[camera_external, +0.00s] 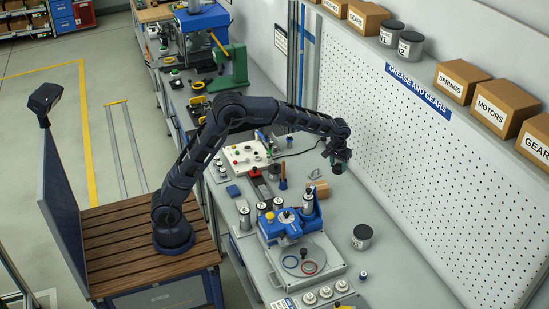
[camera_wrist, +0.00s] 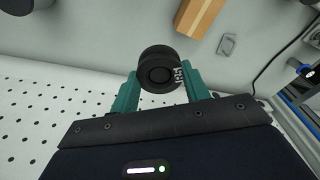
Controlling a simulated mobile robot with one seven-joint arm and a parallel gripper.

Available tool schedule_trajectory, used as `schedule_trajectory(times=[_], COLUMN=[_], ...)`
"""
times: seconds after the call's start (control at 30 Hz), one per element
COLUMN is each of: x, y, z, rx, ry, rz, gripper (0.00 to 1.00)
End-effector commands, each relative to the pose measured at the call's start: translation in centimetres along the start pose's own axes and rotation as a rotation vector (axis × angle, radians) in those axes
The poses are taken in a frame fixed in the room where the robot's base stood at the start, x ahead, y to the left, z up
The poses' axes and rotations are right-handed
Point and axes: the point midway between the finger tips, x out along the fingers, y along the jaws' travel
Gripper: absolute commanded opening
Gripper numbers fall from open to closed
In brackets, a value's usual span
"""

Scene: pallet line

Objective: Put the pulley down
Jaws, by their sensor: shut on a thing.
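The pulley (camera_wrist: 160,72) is a black, round, grooved part with a hub in its middle and pale marking on its side. In the wrist view it sits between the two green fingers of my gripper (camera_wrist: 160,86), which is shut on it. In the external view my gripper (camera_external: 340,166) hangs at the end of the outstretched arm over the back part of the grey workbench (camera_external: 395,275), near the pegboard. The pulley is too small and dark there to make out clearly. I cannot tell how far it is above the bench.
A small grey plate (camera_wrist: 227,45) and a black cable (camera_wrist: 275,55) lie nearby. The pegboard (camera_external: 430,150) rises behind.

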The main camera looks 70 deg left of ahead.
Motion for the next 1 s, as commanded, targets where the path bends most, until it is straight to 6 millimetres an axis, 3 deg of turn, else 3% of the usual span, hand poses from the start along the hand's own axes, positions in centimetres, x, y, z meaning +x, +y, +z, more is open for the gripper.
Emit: schedule_trajectory(times=[0.03, 0.2, 0.47, 1.0], x=[-0.2, -0.6, 0.1, 11.2], y=[1.4, 4.3, 5.8, 5.8], z=[1.5, 5.0, 7.1, 8.4], rx=[0.022, 0.071, 0.097, 0.097], ry=[-0.001, 0.000, -0.002, -0.003], rz=[0.002, 0.010, 0.012, 0.011], gripper=[0.20, 0.20, 0.20, 0.20])
